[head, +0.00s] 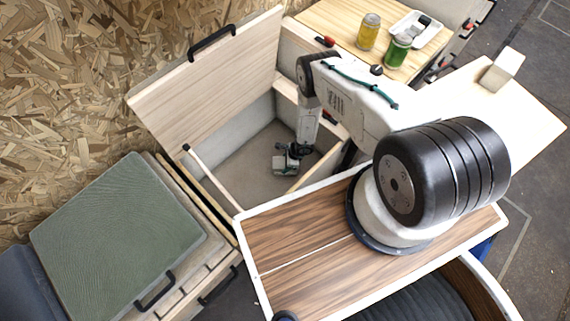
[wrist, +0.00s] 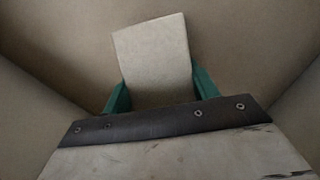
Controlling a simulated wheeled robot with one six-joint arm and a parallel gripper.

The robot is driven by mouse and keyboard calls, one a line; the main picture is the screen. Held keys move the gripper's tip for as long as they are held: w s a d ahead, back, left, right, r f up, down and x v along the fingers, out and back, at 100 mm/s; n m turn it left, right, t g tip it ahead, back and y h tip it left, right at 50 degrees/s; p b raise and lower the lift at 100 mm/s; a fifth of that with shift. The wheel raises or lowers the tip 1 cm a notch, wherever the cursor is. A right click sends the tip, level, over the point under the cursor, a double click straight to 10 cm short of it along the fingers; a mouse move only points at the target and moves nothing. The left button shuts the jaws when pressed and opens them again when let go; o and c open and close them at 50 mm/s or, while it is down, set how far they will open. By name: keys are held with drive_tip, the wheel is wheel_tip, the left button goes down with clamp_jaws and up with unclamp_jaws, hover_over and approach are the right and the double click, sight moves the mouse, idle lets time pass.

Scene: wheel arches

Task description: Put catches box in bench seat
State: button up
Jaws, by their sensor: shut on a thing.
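The bench seat (head: 228,178) is an open wooden box with grey inner walls and floor, and its pale wood lid (head: 205,75) stands raised at the back left. My gripper (head: 288,163) is down inside the bench seat, reaching in from the right. In the wrist view, the green fingers of my gripper (wrist: 158,88) are shut on a plain beige box, which I take as the catches box (wrist: 152,48). The bench walls surround it. I cannot tell whether the box touches the floor. In the head view the held box is too small to make out clearly.
A yellow can (head: 369,32), a green can (head: 397,52) and a white tray (head: 418,30) stand on the wooden counter behind. A green cushion (head: 120,235) lies left of the bench seat. A wood-topped surface (head: 310,255) is in front, close to the opening.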

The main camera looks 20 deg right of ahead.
drive_tip(key=shift+f, duration=0.35)
drive_tip(key=shift+f, duration=0.1)
drive_tip(key=o, duration=1.3)
drive_tip(key=shift+d+r, duration=0.1)
drive_tip(key=shift+r, duration=0.2)
drive_tip(key=v, duration=1.1)
drive_tip(key=shift+d+r, duration=0.1)
drive_tip(key=shift+r, duration=0.25)
